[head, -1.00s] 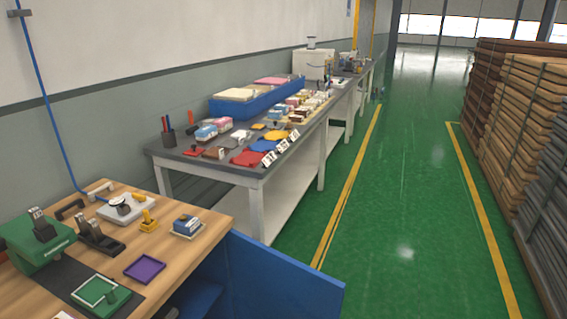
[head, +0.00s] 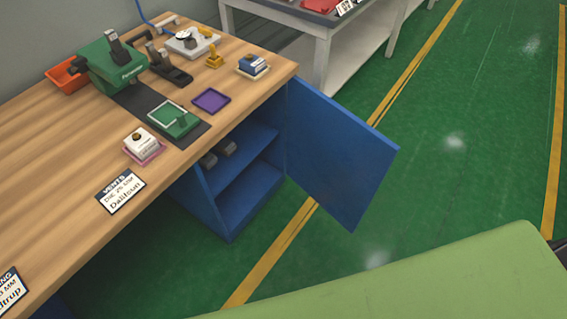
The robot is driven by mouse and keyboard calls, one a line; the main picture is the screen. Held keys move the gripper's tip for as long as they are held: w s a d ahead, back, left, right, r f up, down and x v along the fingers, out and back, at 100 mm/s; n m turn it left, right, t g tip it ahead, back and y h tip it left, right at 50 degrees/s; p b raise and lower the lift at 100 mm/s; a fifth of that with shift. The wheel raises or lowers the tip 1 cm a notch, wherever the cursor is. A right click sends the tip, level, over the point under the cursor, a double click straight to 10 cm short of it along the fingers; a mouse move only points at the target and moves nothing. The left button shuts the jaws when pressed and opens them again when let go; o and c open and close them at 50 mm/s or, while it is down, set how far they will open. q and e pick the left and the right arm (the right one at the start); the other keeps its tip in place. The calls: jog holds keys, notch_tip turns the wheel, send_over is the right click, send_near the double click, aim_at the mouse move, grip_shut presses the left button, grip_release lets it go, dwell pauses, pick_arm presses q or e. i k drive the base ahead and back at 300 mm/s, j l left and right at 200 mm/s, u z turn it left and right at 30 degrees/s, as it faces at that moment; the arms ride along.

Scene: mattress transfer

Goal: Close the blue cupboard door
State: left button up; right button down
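The blue cupboard door (head: 335,150) stands wide open, swung out to the right from the blue cupboard (head: 222,195) under the wooden workbench. The cupboard's inside shows a shelf with small dark grey items (head: 218,153) on it. The door's hinge side is at the bench's right end, and its free edge reaches over the green floor. Neither of my grippers is in the head view.
The wooden bench top (head: 60,200) holds a green machine (head: 112,62), an orange bin (head: 67,76), trays and labels. A light green surface (head: 430,280) fills the lower right. Green floor with yellow lines (head: 285,240) lies clear around the door. A grey table (head: 322,25) stands behind.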

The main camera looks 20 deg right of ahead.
aim_at(339, 161)
jog(key=i+l+u, duration=0.1)
jog(key=l+u, duration=0.3)
jog(key=l, duration=0.15)
jog(key=l+u, duration=0.45)
jog(key=l, duration=0.15)
jog(key=k+l+u, duration=0.1)
jog(key=l+u, duration=0.3)
jog(key=l, duration=0.15)
jog(key=k+l+u, duration=0.15)
jog(key=l+u, duration=0.3)
jog(key=k+l, duration=0.15)
jog(key=l, duration=0.2)
jog(key=k+l, duration=0.1)
jog(key=l, duration=0.3)
jog(key=k+l, duration=0.15)
jog(key=l, duration=0.2)
jog(key=k+l, duration=0.15)
jog(key=l, duration=0.2)
jog(key=k+l+u, duration=0.1)
jog(key=l, duration=0.25)
jog(key=k+l, duration=0.15)
jog(key=l, duration=0.25)
